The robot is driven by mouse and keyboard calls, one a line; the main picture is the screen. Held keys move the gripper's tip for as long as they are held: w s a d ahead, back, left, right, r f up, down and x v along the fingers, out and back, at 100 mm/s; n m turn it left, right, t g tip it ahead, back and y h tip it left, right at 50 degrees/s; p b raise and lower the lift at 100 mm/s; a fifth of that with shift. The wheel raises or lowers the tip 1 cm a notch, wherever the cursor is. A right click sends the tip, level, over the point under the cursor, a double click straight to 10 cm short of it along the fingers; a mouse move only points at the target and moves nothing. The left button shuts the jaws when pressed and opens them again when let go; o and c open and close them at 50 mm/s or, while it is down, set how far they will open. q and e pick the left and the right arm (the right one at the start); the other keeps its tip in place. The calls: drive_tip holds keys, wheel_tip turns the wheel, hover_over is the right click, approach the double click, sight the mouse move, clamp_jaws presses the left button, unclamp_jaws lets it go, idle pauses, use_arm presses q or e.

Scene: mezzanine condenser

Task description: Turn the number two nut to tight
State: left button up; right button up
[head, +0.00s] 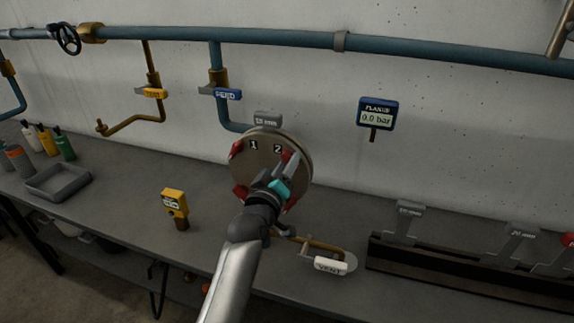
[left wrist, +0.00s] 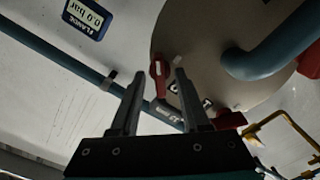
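The round flange (head: 243,172) on the blue pipe carries the numbers 1 and 2 and several red nuts around its rim. The number two nut (head: 287,155) is a red piece beside the 2, partly hidden by my left gripper (head: 289,165). In the left wrist view this red nut (left wrist: 159,76) appears between the fingertips of the left gripper (left wrist: 157,74). The fingers stand apart, with visible space on both sides of the nut; I cannot tell how deep it sits between them. My right gripper is not in view.
A blue gauge (head: 376,116) reads 0.0 bar on the wall at right. A grey tag (head: 267,119) sits atop the flange. A yellow device (head: 174,204) stands on the bench at left, and a vent pipe (head: 318,246) lies below the flange. A dark rack (head: 450,262) is at right.

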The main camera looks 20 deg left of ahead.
use_arm(q)
clamp_jaws()
idle(0.3)
idle(0.3)
drive_tip(key=shift+m+p, duration=3.2)
drive_tip(key=shift+m, duration=3.9)
